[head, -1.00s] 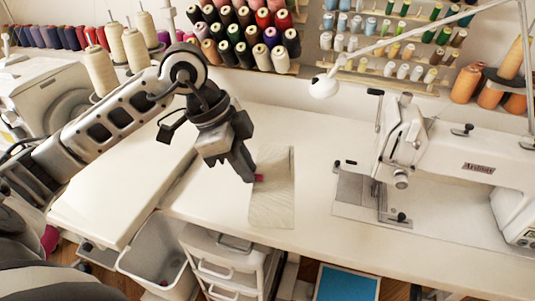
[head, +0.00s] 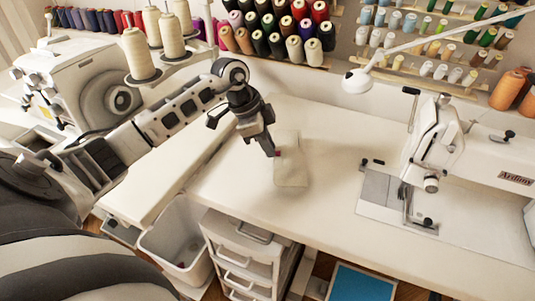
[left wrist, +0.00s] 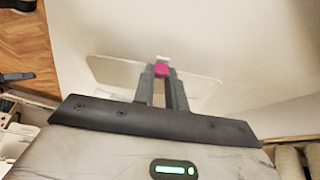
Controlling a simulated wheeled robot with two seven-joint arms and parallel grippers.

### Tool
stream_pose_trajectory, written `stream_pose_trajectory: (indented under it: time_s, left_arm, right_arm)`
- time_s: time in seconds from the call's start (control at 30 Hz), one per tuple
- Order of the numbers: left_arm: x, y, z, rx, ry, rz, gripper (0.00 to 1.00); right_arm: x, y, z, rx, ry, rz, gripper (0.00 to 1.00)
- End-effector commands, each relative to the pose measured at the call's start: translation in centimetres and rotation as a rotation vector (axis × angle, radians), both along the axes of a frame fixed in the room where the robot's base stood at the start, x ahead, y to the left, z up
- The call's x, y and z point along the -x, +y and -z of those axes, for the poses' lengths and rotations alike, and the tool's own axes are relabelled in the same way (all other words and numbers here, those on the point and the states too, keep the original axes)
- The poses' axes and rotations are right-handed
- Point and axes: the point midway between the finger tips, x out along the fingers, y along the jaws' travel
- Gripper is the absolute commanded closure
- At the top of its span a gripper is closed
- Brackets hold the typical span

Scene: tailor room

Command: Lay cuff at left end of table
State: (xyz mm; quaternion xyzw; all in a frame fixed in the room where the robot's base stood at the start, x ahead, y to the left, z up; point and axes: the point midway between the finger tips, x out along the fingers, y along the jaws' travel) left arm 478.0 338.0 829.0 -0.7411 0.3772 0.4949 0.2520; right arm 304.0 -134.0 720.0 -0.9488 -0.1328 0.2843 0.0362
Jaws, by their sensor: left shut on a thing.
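The cuff (head: 291,170) is a pale, rounded rectangular piece near the back left of the white table (head: 300,215). My left gripper (head: 275,153) points down at the cuff's left edge and is shut on it, at a small magenta bit. In the left wrist view the fingertips (left wrist: 162,70) meet at this magenta bit, and the pale cuff (left wrist: 115,73) spreads to both sides behind them. I cannot tell whether the cuff touches the table everywhere. My right gripper is not in view.
A white sewing machine (head: 440,150) stands right of the cuff, with bare table between. Thread spools (head: 270,35) fill racks behind. A lower white surface (head: 150,185) adjoins the table's left end. A bin (head: 180,240) and drawers (head: 240,255) stand below the front edge.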

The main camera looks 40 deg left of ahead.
Motion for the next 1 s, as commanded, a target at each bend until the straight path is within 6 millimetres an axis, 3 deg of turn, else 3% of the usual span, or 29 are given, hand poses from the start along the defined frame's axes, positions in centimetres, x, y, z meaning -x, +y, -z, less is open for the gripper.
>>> stream_pose_trajectory:
  time_s: [0.3, 0.5, 0.53, 0.6, 1.0]
  left_arm:
    - [-0.4, 0.3, 3.5, 0.001, 0.003, 0.0, 1.0]
    - [-0.4, 0.4, 3.7, -0.001, 0.0, 0.001, 1.0]
    - [-0.4, 0.4, 3.8, -0.001, 0.0, 0.001, 0.84]
    - [-0.4, 0.4, 3.7, -0.001, 0.0, 0.001, 0.65]
    - [-0.2, 0.7, 2.9, -0.001, 0.0, 0.0, 0.65]
  right_arm:
    - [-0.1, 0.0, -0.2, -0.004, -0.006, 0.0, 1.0]
    - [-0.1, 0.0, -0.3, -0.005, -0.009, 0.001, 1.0]
    - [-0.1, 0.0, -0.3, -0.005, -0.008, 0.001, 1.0]
    - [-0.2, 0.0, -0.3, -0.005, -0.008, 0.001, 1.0]
    - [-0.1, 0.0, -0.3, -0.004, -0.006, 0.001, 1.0]
